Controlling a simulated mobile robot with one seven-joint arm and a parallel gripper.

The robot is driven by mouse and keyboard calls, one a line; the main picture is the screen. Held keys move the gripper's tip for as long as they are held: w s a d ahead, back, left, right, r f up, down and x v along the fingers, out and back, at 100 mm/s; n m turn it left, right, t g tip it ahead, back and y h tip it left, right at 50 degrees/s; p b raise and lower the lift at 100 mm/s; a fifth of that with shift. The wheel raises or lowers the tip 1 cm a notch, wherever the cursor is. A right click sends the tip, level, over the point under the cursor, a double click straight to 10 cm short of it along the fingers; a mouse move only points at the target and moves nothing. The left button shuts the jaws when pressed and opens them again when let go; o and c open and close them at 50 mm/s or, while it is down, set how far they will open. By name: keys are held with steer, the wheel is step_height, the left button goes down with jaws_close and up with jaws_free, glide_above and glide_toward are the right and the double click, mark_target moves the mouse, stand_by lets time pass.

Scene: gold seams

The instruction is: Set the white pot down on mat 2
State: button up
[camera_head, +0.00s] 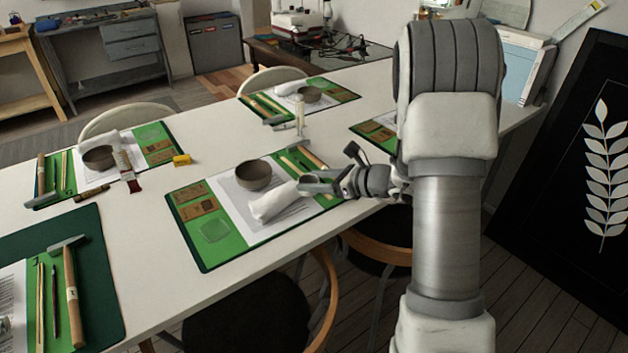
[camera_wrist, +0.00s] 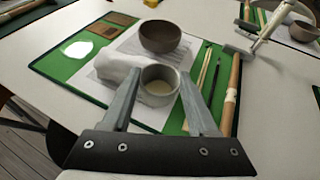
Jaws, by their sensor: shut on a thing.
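The white pot (camera_wrist: 158,88), a small pale round cup, sits between the two fingers of my gripper (camera_wrist: 161,76) in the wrist view, and the fingers are shut on it. It looks upright, and its inside shows empty. In the head view my gripper (camera_head: 312,184) is over the right part of the nearest central green mat (camera_head: 190,232); the pot is not clearly seen there. This mat also shows in the wrist view (camera_wrist: 50,68). I see no number on any mat. I cannot tell whether the pot touches the mat.
A dark bowl (camera_head: 254,175) and a rolled white cloth (camera_head: 274,203) lie on this mat, close to the pot. Sticks and a hammer (camera_wrist: 232,92) lie to the right. Other laid mats, a brush (camera_head: 128,172) and a yellow block (camera_head: 181,160) are around the white table (camera_head: 225,140).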

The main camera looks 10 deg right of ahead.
steer(key=shift+f, duration=0.2)
steer(key=o, duration=1.3)
